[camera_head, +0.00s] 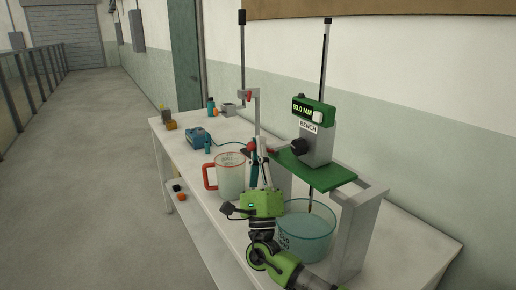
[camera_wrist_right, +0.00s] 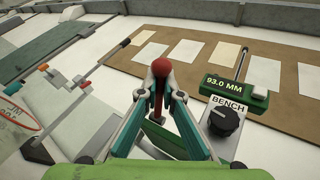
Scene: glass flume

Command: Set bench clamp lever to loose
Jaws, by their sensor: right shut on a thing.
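The bench clamp lever, a rod with a red ball knob (camera_wrist_right: 161,66), stands between the fingers of my right gripper (camera_wrist_right: 160,92) in the right wrist view. The fingers are closed around it, with the ball at their tips. In the head view my right gripper (camera_head: 259,150) reaches up to the lever beside the green bench plate (camera_head: 324,173), and its fingers partly hide the lever. The BENCH gauge unit (camera_head: 317,143) has a green display reading 93.0 MM and a black knob (camera_wrist_right: 224,119). My left gripper is not in view.
A teal-tinted glass vessel (camera_head: 306,238) stands under the gauge's pointed rod. A clear jug with a red handle (camera_head: 209,177) stands left of my gripper. A blue box (camera_head: 199,138) and small items sit farther back on the white table (camera_head: 180,150). A grey post (camera_head: 352,235) stands at right.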

